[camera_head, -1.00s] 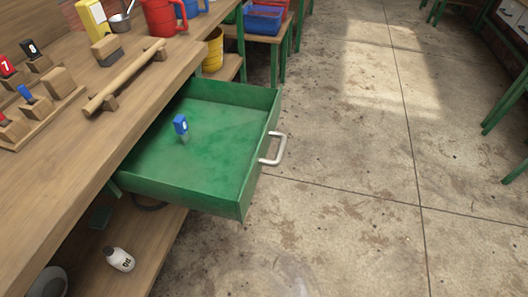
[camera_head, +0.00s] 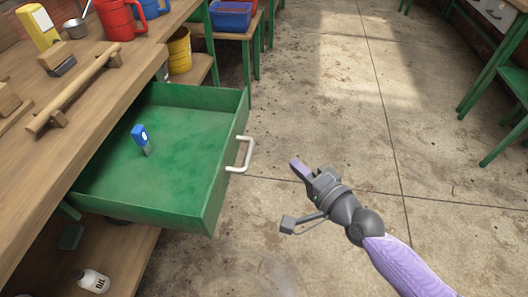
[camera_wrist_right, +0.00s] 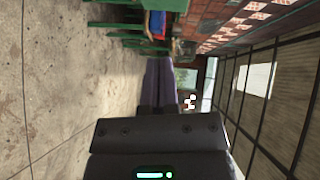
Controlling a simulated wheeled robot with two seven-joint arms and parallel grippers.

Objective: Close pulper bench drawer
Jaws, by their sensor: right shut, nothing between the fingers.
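The green drawer (camera_head: 165,195) of the wooden bench (camera_head: 50,170) is pulled out toward the right in the head view. Its pale metal handle (camera_head: 241,156) is on the drawer's front face. A blue-topped object (camera_head: 140,136) stands inside the drawer. My right gripper (camera_head: 297,166) is to the right of the handle, apart from it, and its purple fingers are shut with nothing between them. In the right wrist view, the purple fingers (camera_wrist_right: 160,82) point away over the floor; the drawer does not show there. My left gripper is not in view.
A red jug (camera_head: 120,20), a yellow box (camera_head: 38,26) and a wooden bar (camera_head: 75,95) are on the bench top. A white bottle (camera_head: 94,281) lies on the lower shelf. Green-legged tables (camera_head: 505,100) stand at the right. The concrete floor (camera_head: 340,120) between is clear.

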